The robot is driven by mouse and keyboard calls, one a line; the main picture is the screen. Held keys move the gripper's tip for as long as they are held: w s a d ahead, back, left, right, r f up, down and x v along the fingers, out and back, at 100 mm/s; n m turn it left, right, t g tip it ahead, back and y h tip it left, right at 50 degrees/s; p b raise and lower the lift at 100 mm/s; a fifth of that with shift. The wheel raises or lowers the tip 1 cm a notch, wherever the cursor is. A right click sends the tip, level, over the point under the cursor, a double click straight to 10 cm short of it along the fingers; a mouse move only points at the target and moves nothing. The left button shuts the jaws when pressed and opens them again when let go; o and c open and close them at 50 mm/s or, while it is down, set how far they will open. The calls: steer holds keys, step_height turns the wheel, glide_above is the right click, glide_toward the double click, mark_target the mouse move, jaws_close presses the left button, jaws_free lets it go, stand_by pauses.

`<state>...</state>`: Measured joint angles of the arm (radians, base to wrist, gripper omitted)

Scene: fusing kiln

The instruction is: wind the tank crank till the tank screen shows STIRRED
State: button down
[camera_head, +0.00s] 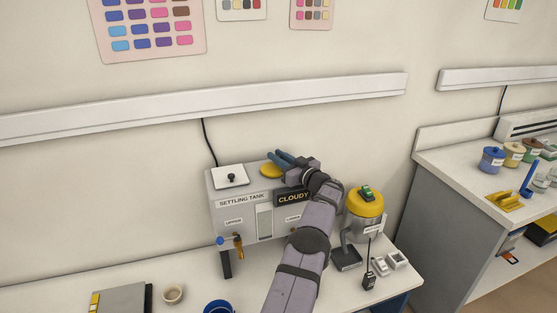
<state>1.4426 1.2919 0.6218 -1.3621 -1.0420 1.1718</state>
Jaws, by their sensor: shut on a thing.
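The settling tank (222,213) is a grey box on the bench against the wall, labelled SETTLING TANK. Its dark screen (293,198) reads CLOUDY in yellowish letters. A yellow round part (270,171), seemingly the tank crank, shows on top of the tank. My gripper (281,160) is over the tank top, right beside the yellow part, with its blue-grey fingers pointing left and back. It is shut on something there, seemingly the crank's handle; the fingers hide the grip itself. My arm covers part of the tank's right front.
A white lid with a black knob (231,177) sits on the tank's left top. A yellow-topped canister (364,203) stands close to my arm's right, with small devices (380,266) before it. A tape roll (173,295) and blue cup (217,307) are front left.

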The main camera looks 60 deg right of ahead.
steer(key=shift+r+y, duration=0.25)
steer(key=shift+y, duration=0.05)
stand_by(0.5)
steer(key=c, duration=1.6)
jaws_free()
steer(key=shift+w, duration=0.1)
steer(key=shift+c, duration=0.2)
steer(key=shift+f, duration=0.1)
steer(key=shift+f, duration=0.1)
steer(key=shift+s+a+b, duration=0.15)
steer(key=shift+s+b, duration=0.15)
steer(key=shift+s, duration=0.15)
steer(key=shift+b+v, duration=0.9)
steer(key=shift+v, duration=2.3)
